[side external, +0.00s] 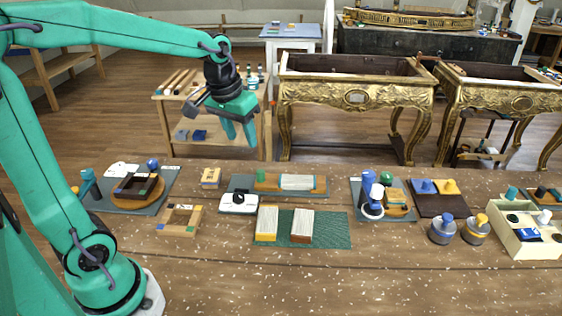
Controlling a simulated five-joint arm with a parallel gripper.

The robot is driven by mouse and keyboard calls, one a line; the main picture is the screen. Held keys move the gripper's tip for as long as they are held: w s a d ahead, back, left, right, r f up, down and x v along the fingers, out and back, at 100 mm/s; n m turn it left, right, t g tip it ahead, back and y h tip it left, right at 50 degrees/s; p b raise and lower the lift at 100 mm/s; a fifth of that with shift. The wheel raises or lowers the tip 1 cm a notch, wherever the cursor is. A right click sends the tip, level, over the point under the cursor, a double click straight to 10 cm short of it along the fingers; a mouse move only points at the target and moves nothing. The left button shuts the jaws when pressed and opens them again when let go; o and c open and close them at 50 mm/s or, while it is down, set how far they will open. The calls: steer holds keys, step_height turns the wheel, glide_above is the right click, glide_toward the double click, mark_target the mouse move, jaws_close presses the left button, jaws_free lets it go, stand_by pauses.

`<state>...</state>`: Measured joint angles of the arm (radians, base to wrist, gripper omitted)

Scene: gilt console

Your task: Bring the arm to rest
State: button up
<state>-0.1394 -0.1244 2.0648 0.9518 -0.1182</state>
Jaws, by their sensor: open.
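My gripper (238,130) shows in the side external view at the end of my teal arm, which reaches in from the left. It hangs above the back part of the speckled wooden worktop (300,280), fingers pointing down. The two teal fingers are apart with nothing between them. It is clear of the items below it. The nearest below are a small wooden block (210,178) and an orange-brown board (264,184) on a dark mat.
A round wooden board (137,189) and a square wooden frame (179,219) lie near my base. A green mat (334,229) carries two pale-topped blocks. Blue-topped items, grey jars (442,230) and a cream box (522,235) stand right. The worktop's front is clear.

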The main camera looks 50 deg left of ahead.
steer(key=s+d+m+t, duration=0.2)
steer(key=s+d, duration=0.3)
steer(key=s, duration=0.8)
steer(key=shift+s+r+m+t, duration=0.3)
steer(key=shift+r+m+t, duration=0.1)
steer(key=shift+m, duration=0.1)
steer(key=shift+o, duration=0.2)
stand_by(0.7)
